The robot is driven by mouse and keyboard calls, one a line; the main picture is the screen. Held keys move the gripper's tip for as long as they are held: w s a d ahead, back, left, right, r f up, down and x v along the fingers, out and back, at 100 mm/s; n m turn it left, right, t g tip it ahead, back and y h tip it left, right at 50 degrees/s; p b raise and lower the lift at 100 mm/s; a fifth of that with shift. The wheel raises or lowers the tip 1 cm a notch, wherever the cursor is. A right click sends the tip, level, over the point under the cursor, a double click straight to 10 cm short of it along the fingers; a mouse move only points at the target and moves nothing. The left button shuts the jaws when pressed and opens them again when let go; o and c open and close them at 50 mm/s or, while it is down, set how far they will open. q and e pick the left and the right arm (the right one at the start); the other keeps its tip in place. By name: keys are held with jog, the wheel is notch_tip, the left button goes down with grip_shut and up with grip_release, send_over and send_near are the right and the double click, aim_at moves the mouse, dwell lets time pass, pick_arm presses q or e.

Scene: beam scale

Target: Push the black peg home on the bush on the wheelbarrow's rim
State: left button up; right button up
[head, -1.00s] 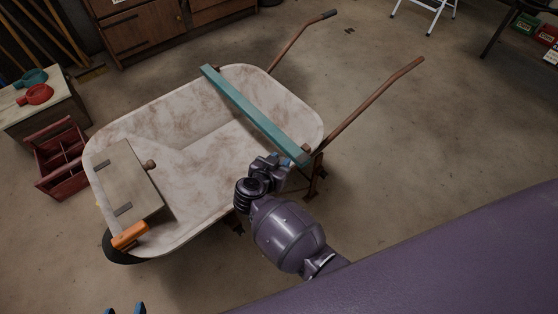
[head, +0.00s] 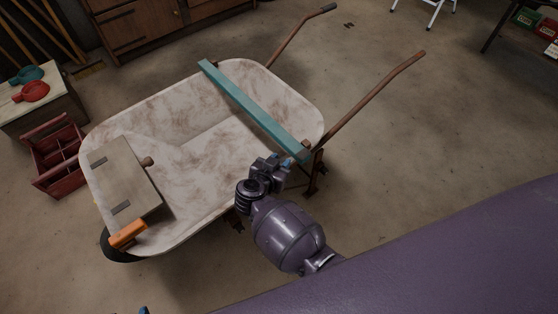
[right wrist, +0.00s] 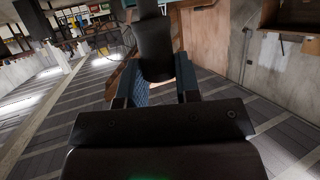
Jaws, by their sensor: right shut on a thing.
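The wheelbarrow (head: 285,90) has a pale, rust-stained tray. A teal beam (head: 250,105) lies across its rim, and its near end is beside my right gripper (head: 287,163). This gripper is at the near right rim. In the right wrist view its blue-padded fingers (right wrist: 157,82) are closed on the black peg (right wrist: 155,45), a dark, thick cylinder running up between them. The peg does not show clearly in the head view. I cannot make out the bush or how the peg sits on it. One blue fingertip of my left gripper (head: 145,310) shows at the bottom edge.
A wooden board (head: 130,180) and an orange-handled thing (head: 128,234) lie at the wheelbarrow's left end. A red toolbox (head: 58,157) and a low bench (head: 45,100) with teal and red items stand to the left.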

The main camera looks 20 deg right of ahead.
pick_arm(q)
jog(key=shift+s+a+f, duration=0.15)
jog(key=shift+s+f, duration=0.1)
jog(key=shift+f, duration=0.25)
pick_arm(e)
jog(key=shift+f, duration=0.65)
pick_arm(q)
jog(key=shift+d+f+b, duration=0.2)
jog(key=shift+f+b, duration=0.2)
jog(key=shift+b, duration=0.15)
pick_arm(e)
jog(key=shift+f, duration=0.65)
pick_arm(q)
jog(key=shift+s+a, duration=0.1)
jog(key=shift+a, duration=0.1)
pick_arm(e)
jog(key=o, duration=1)
jog(key=shift+c, duration=0.2)
pick_arm(q)
jog(key=shift+r, duration=0.1)
pick_arm(e)
jog(key=shift+a, duration=0.1)
